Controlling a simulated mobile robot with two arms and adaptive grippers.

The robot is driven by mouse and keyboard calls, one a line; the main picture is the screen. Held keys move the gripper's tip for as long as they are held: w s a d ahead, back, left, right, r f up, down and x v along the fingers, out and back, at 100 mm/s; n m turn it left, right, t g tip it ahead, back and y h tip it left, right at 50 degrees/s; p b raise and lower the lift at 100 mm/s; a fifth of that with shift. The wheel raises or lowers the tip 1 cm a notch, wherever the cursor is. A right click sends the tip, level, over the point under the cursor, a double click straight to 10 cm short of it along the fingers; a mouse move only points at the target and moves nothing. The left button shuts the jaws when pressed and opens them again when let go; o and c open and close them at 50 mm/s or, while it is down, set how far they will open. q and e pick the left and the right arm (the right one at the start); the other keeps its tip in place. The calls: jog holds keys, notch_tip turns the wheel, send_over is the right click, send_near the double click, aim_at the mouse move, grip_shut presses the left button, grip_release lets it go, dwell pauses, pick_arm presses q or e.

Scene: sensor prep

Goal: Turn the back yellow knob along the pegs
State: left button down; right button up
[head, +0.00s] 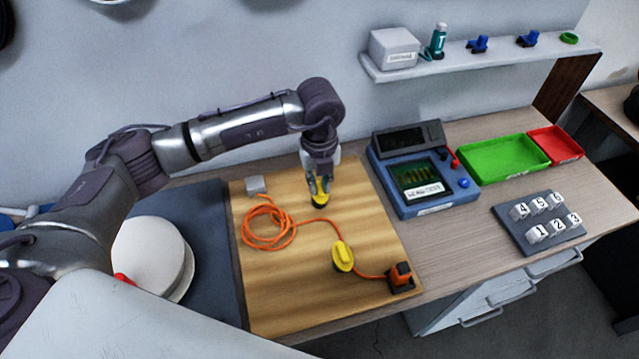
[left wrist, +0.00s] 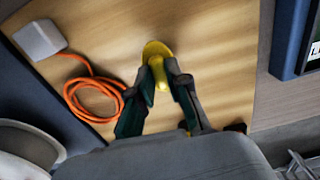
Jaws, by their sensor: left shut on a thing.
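The back yellow knob (head: 320,202) sits on the wooden board (head: 290,290), partly hidden under my left gripper (head: 319,187). In the left wrist view, the knob's round yellow base (left wrist: 154,47) and raised grip show at the fingertips. My left gripper (left wrist: 160,72) points down and is shut on the raised grip. A second yellow knob (head: 343,256) stands nearer the front, on the line of the orange cable. I cannot make out the pegs clearly. My right gripper is not in view.
An orange cable (head: 262,246) lies coiled left of the back knob and runs to a black-and-orange plug piece (head: 400,276). A grey block (head: 256,184) is at the board's back left. A blue device (head: 410,180) stands right of the board. The board's front left is clear.

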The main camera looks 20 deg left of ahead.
aim_at(319, 187)
pick_arm(q)
jog(key=shift+w+r+n, duration=0.1)
jog(key=shift+n, duration=0.3)
jog(key=c, duration=1.1)
grip_release()
notch_tip(319, 187, up, 12)
jog(key=shift+f, duration=0.1)
